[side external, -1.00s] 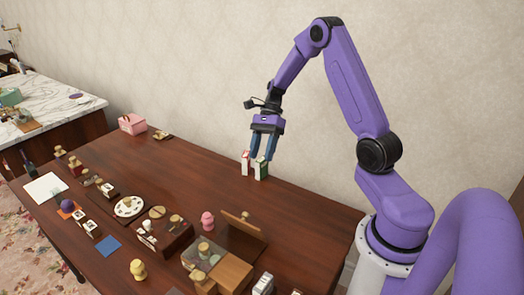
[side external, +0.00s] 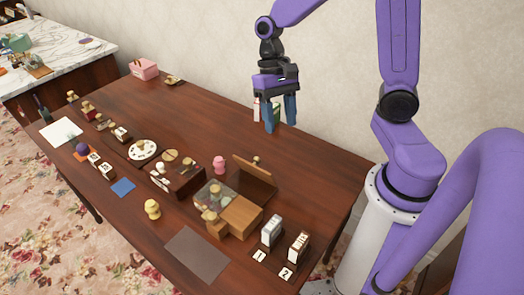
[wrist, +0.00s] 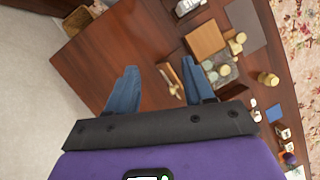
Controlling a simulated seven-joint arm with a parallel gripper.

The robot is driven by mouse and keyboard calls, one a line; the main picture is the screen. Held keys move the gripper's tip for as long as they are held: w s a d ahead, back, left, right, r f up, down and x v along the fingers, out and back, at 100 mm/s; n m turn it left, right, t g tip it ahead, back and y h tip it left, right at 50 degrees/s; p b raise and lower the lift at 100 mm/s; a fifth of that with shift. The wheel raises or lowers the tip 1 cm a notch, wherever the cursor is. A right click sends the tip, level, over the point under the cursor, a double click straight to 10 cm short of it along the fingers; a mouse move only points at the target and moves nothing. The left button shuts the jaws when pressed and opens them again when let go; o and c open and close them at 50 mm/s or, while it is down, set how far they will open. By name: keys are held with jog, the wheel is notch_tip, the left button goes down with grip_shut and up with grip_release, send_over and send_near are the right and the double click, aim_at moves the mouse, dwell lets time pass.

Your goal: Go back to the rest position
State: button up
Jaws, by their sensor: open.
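My gripper (side external: 280,112) is open and empty, with its two blue fingers pointing down above the back right part of the wooden table (side external: 318,168). No object is held.
A glass-lidded wooden box (side external: 240,212) and a pink figure (side external: 219,165) stand in front of my gripper. Two card holders (side external: 271,230) are at the front right. A pink basket (side external: 145,69) is at the back left. The table's right end is clear.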

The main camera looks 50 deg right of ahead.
jog(key=s+a+r+n+t+h, duration=0.1)
jog(key=s+n+t, duration=0.1)
jog(key=s+n, duration=0.5)
jog(key=s+a+r+n+t, duration=0.1)
jog(key=s+n, duration=0.6)
jog(key=n, duration=0.3)
jog(key=shift+s+a+r+t+h, duration=0.2)
jog(key=shift+a+t+h, duration=0.1)
jog(key=shift+t+h, duration=0.1)
dwell(0.6)
